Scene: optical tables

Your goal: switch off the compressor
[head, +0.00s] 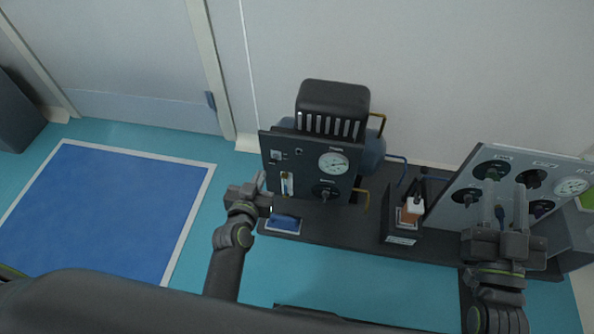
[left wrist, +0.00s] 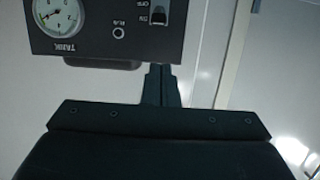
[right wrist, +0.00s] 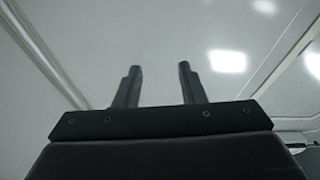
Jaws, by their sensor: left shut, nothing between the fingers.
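The compressor (head: 333,97) stands at the wall with a black finned cover and a dark front panel (head: 300,182). The panel carries a small switch (head: 277,155) at its upper left and round gauges. In the left wrist view the panel is upside down, with a TANK gauge (left wrist: 62,22) and the rocker switch (left wrist: 158,17) beside OFF and ON marks; its exact position is hard to tell. My left gripper (head: 263,184) is shut and empty at the panel's left edge. Its fingertips (left wrist: 160,70) point toward the switch, apparently just short of it. My right gripper (head: 508,218) is open and empty.
A grey panel (head: 458,198) with knobs and a gauge stands at the right, behind my right gripper. A dark holder with an orange-and-white item (head: 414,208) is between the panels. A blue tray (head: 284,222) lies below the compressor panel. Blue floor mat (head: 95,215) at left is clear.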

